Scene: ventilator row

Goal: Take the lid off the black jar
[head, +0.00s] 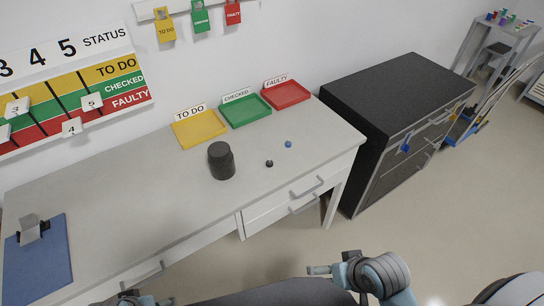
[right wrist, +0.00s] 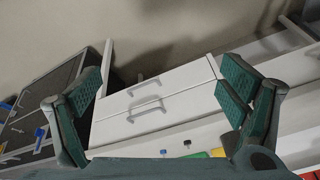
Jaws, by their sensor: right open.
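The black jar (head: 221,165) stands upright on the grey table, in front of the yellow and green trays. Its dark lid (head: 219,149) sits on top; jar and lid are nearly the same colour. My right gripper (right wrist: 160,95) is open and empty in the right wrist view, its two green-padded fingers wide apart, with the table's drawers beyond them. In the head view my right arm shows at the bottom, well apart from the jar. Only a small piece of my left arm shows at the bottom edge; I cannot see its gripper.
Yellow (head: 187,141), green (head: 234,123) and red (head: 308,100) trays line the table's back. A small black knob-like thing (head: 269,163) and a blue one (head: 288,144) lie right of the jar. A blue clipboard (head: 45,270) lies at left. A black cabinet (head: 390,90) stands right.

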